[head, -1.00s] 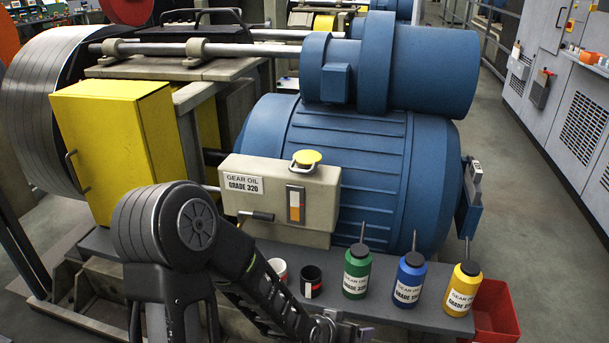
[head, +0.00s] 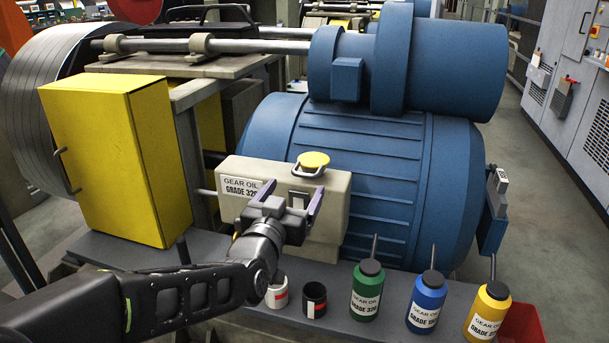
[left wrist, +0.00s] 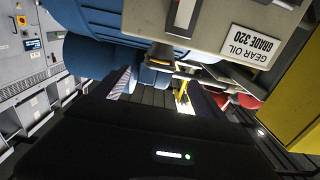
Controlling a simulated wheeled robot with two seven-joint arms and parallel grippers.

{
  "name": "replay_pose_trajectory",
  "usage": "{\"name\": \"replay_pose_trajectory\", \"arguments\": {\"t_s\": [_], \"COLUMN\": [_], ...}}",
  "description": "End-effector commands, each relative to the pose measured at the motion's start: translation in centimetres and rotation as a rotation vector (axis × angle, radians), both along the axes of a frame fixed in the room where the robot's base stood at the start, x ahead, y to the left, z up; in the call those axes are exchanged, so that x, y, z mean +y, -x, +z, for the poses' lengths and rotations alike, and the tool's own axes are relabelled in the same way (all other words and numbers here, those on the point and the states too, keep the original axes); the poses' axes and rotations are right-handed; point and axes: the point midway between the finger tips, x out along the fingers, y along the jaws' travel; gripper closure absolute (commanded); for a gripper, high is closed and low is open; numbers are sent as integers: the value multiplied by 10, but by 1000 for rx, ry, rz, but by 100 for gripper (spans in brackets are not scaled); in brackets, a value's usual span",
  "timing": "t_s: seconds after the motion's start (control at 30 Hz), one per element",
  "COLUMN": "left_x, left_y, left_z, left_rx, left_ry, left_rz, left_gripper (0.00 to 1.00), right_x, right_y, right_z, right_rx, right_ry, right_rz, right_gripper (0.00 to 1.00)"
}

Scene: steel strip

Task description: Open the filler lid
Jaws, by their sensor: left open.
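The beige gearbox housing (head: 333,214) carries a "GEAR OIL GRADE 320" label, upside down in the left wrist view (left wrist: 252,45). The yellow round filler lid (head: 314,159) sits on its top with a metal loop at its front. The lid looks shut. My left gripper (head: 294,190) is open and empty, in front of the housing just below the lid, its two purple fingers pointing up and spread apart. It hides part of the label and the sight window. In the left wrist view the lid (left wrist: 160,54) shows partly, near the fingers. My right gripper is not in view.
A large blue motor (head: 370,170) stands behind the housing and a yellow cabinet (head: 115,160) to its left. Green (head: 366,292), blue (head: 426,302) and yellow (head: 487,312) oil bottles and two cups, white (head: 277,293) and black (head: 314,300), stand on the grey ledge.

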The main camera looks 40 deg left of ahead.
Motion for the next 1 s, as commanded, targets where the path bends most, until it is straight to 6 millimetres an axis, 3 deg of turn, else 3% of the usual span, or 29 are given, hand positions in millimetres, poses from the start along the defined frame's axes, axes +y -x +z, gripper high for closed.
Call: {"name": "replay_pose_trajectory", "arguments": {"t_s": [0.53, 0.9, 1.0], "left_x": [23, 25, 25], "left_y": [-64, -72, -72], "left_z": [-1, 0, -1], "left_rx": [2, 1, 1], "left_ry": [2, 1, 1], "left_rz": [0, 0, 0], "left_gripper": [17, 17, 24], "right_x": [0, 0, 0], "right_y": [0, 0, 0], "right_z": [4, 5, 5], "right_rx": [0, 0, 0], "right_ry": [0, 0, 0], "right_rz": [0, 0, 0], "right_gripper": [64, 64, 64]}}
